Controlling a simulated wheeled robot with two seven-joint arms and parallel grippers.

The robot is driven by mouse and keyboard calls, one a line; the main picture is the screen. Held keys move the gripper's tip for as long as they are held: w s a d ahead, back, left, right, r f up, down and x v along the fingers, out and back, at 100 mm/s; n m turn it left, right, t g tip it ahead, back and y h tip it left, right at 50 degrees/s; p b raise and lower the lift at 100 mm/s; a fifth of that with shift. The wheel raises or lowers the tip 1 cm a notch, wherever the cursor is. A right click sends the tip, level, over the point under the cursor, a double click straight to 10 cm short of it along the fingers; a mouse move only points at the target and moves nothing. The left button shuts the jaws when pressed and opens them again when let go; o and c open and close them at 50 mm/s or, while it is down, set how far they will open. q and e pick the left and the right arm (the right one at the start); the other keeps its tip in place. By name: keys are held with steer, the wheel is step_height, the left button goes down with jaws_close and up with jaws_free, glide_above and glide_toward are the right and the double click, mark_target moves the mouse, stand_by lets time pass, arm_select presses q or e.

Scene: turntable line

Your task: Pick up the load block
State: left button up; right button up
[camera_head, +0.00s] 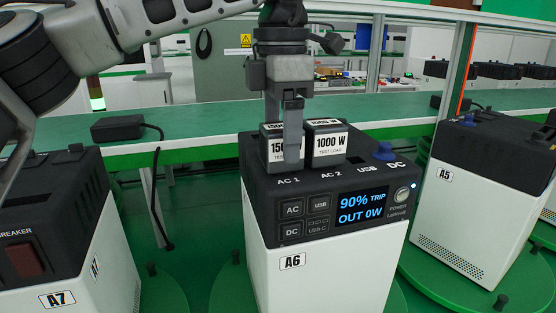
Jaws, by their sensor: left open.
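A grey load block with a partly hidden white label starting "150" (272,146) stands at AC 1 on top of the power station A6 (316,213). A second load block marked 1000 W (327,143) stands beside it at AC 2. My left gripper (292,150) points down over the 150-something block, and its near finger covers part of the label. The A6 display reads 90% TRIP, OUT 0W. My right gripper is not in view.
Power station A7 (60,220) stands at left and A5 (470,200) at right, each on a green round base. A green bench (210,130) runs behind, carrying a black adapter (118,128) with a cable. A blue knob (384,151) sits near DC on A6.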

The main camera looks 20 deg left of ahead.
arm_select(q)
steer(key=c, duration=1.4)
steer(key=shift+r, duration=0.1)
steer(key=shift+c, duration=0.2)
steer(key=shift+r, duration=0.1)
